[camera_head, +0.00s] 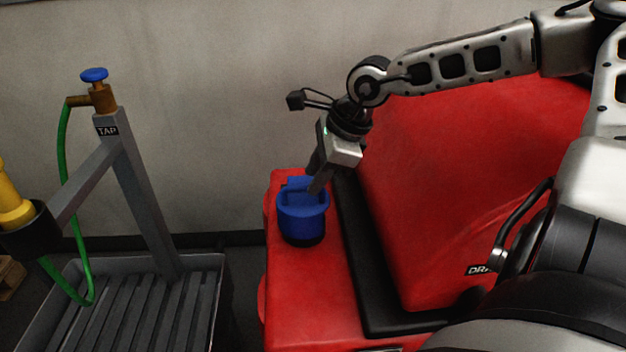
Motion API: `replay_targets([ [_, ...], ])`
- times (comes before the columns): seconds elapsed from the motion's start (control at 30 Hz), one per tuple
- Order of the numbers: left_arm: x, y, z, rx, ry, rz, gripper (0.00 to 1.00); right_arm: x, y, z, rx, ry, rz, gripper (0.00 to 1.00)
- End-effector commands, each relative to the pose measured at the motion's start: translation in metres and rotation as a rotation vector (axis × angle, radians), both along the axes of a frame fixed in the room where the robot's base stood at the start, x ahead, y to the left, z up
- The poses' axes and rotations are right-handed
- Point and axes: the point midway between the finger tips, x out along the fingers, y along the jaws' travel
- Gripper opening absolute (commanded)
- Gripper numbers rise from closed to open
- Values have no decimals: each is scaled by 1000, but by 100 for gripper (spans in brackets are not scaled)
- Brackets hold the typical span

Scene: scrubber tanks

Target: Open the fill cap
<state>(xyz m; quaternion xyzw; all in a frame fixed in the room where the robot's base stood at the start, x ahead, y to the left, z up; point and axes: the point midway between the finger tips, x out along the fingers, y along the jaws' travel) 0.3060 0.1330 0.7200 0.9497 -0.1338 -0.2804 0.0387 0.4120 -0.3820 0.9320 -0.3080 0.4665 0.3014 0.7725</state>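The blue fill cap (302,217) sits upright on a black neck on the red scrubber's (290,300) flat top, left of its raised red tank. My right gripper (311,187) comes down from the upper right, with its fingertips at the top of the cap. One finger is behind the cap's raised grip and one is in front of it. I cannot tell whether the fingers press on the grip. My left gripper is not in view.
A grey stand labelled TAP (140,190) with a blue-knobbed tap (95,76) and a green hose (66,170) stands on the left. A slatted grey tray (222,290) lies under it. A black strip (350,250) borders the raised tank. A plain wall is behind.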

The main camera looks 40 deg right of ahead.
Motion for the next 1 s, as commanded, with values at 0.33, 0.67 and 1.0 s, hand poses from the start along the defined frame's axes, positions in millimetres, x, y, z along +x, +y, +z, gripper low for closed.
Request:
replay_targets([
  [0.33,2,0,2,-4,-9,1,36,6,3,-14,0,-2,1,33],
  [0.67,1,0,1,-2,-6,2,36,6,3,-13,0,-2,1,0],
  [1.0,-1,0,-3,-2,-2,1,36,10,-6,-14,5,16,-18,0],
])
